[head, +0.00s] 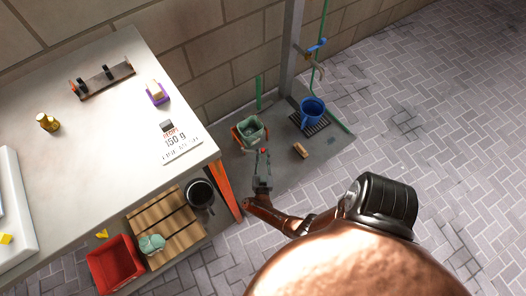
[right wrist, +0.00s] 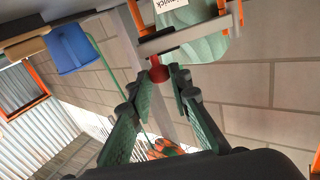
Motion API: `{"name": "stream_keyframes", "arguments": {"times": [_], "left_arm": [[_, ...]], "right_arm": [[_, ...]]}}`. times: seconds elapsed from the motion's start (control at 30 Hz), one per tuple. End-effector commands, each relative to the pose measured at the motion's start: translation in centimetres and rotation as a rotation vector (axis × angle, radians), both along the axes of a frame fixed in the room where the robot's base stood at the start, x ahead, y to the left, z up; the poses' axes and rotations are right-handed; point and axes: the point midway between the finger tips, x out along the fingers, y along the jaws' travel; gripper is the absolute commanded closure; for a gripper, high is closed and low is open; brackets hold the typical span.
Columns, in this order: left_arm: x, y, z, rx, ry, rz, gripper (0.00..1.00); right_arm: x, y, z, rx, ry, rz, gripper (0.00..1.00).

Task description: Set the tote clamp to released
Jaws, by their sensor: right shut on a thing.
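The green tote (head: 249,127) stands on the dark floor pad below the wall, with orange parts at its sides. It also shows in the right wrist view (right wrist: 200,40), with a white label and an orange frame. A grey bar (right wrist: 185,37) crosses in front of it, and a red knob (right wrist: 158,71) is close by the bar. My right gripper (head: 263,158) reaches down in front of the tote. Its fingers (right wrist: 155,80) are closed around the red knob. Whether the clamp is locked or released cannot be told. My left gripper is not in view.
A blue bucket (head: 312,108) stands on a drain grate right of the tote, near a wooden brush (head: 300,150). The white table (head: 100,150) is at left. A red crate (head: 116,265), a slatted wooden board (head: 180,232) and a dark pot (head: 200,193) are below it.

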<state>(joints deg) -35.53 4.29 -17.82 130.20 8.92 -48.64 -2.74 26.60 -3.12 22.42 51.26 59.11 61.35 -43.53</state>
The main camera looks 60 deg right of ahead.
Motion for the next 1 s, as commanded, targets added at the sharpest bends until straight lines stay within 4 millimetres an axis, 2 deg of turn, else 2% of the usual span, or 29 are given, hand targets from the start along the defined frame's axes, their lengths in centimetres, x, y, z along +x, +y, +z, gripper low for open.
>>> {"name": "stream_keyframes", "arguments": {"times": [0.17, 0.2, 0.43, 0.77, 1.0], "left_arm": [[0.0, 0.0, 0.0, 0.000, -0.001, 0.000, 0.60], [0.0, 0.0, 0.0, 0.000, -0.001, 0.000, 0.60], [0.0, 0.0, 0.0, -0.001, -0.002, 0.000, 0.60], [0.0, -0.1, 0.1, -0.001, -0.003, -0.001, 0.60], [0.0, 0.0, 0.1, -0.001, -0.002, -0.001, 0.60]], "right_arm": [[0.2, 0.0, 0.1, 0.000, -0.002, 0.003, 1.00], [0.2, 0.0, 0.1, 0.000, -0.002, 0.003, 0.80], [0.1, 0.0, 0.1, 0.000, -0.002, 0.002, 0.65], [-0.2, 0.4, 0.0, 0.001, 0.000, 0.001, 0.65], [-1.8, 3.7, -0.1, 0.003, 0.000, 0.001, 0.65]]}}
